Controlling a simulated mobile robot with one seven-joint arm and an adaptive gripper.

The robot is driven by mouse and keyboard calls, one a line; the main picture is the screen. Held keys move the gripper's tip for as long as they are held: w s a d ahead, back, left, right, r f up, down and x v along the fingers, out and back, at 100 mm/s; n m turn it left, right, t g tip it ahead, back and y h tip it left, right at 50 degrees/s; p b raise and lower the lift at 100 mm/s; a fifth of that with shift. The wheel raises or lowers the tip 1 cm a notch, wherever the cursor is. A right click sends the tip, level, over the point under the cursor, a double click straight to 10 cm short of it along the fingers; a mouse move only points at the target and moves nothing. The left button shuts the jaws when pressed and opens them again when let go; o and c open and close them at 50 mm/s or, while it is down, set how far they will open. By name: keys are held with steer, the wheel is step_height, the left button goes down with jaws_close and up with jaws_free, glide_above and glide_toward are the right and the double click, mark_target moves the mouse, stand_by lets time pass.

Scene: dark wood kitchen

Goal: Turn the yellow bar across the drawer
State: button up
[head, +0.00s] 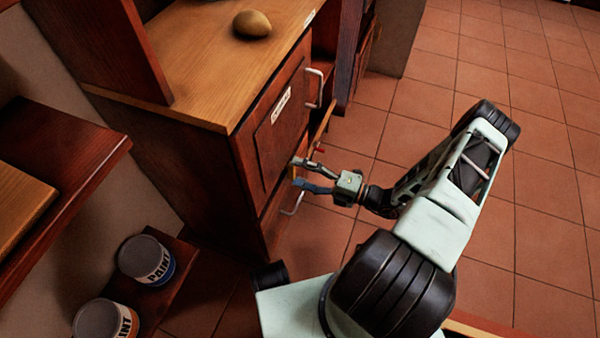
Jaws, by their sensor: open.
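My gripper (298,173) is open, with its two fingers pointing left at the front of the dark wood cabinet, just below the labelled door. Nothing shows between the fingertips. I cannot tell whether they touch the cabinet front. A narrow yellowish strip (324,124), perhaps the yellow bar, sticks out along the cabinet front above and right of my gripper. A small red piece (320,150) shows near its lower end. A white handle (293,204), apparently on a lower drawer, shows just below my gripper. The drawer front is mostly hidden by my gripper and the steep view.
The labelled cabinet door (280,115) has a white handle (314,88) that sticks out above my gripper. A round brown object (252,24) lies on the wooden countertop (205,70). Two paint cans (146,260) stand at lower left. The tiled floor (530,190) at right is clear.

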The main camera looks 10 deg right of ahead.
steer(key=v, duration=1.2)
